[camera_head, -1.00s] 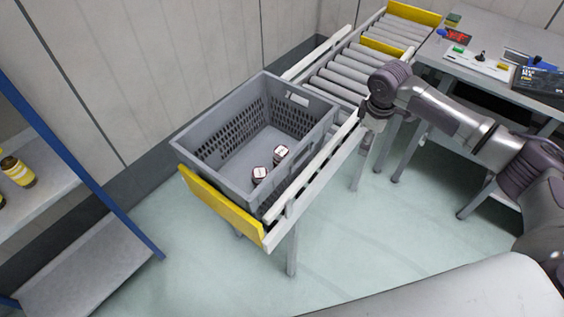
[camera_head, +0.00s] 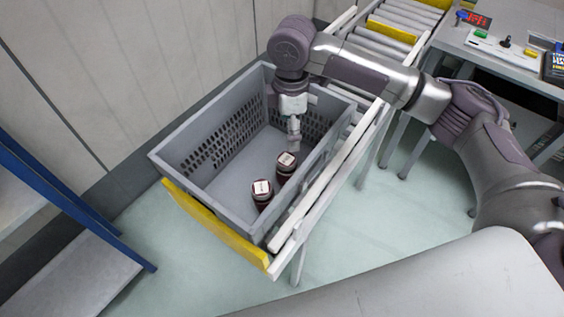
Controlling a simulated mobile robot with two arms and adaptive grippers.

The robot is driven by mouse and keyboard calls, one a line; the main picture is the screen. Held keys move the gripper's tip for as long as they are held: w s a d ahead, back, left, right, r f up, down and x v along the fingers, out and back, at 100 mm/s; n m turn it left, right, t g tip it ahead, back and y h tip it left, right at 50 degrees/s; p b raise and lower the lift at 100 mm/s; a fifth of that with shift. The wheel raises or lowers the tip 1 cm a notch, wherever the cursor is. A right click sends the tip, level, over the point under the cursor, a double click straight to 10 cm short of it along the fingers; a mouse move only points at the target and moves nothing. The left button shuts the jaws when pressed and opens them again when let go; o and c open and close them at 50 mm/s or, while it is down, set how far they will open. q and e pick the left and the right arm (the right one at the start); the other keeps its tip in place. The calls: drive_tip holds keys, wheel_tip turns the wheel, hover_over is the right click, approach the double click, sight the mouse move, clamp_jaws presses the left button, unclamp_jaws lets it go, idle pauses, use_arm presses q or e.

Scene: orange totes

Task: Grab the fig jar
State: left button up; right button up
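Two dark jars with pale lids stand in the grey crate (camera_head: 185,140). The nearer jar (camera_head: 262,194) is by the crate's front right wall. The farther jar (camera_head: 286,166) stands just behind and right of it. The lid labels are too small to read, so I cannot tell which is the fig jar. My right gripper (camera_head: 294,138) points down into the crate, just above and behind the farther jar. Its fingers are small and partly merged with the view of the jar, so its opening is unclear. My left gripper is out of view.
The crate sits on a roller conveyor (camera_head: 385,38) with a yellow end stop (camera_head: 215,228) and pale side rails (camera_head: 330,185). A table (camera_head: 500,55) with tools is at the upper right. A shelf with blue posts (camera_head: 60,195) is at the left.

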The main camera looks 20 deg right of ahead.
sight(286, 160)
drive_tip(key=shift+w+a+f+b, duration=0.15)
drive_tip(key=shift+f+b, duration=0.25)
drive_tip(key=shift+f, duration=0.25)
drive_tip(key=shift+s+a+f+b, duration=0.15)
drive_tip(key=shift+f+b, duration=0.2)
drive_tip(key=shift+f, duration=0.25)
wheel_tip(286, 160, down, 7)
drive_tip(key=shift+w+f, duration=0.1)
drive_tip(key=shift+w, duration=0.05)
drive_tip(key=shift+f, duration=0.45)
drive_tip(key=f, duration=0.5)
drive_tip(key=shift+w+d, duration=0.15)
drive_tip(key=shift+d, duration=0.05)
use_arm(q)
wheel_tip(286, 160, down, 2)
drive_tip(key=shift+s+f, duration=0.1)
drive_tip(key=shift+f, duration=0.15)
use_arm(e)
drive_tip(key=shift+c, duration=0.2)
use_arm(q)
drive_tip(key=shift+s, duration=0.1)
use_arm(e)
drive_tip(key=c, duration=1.5)
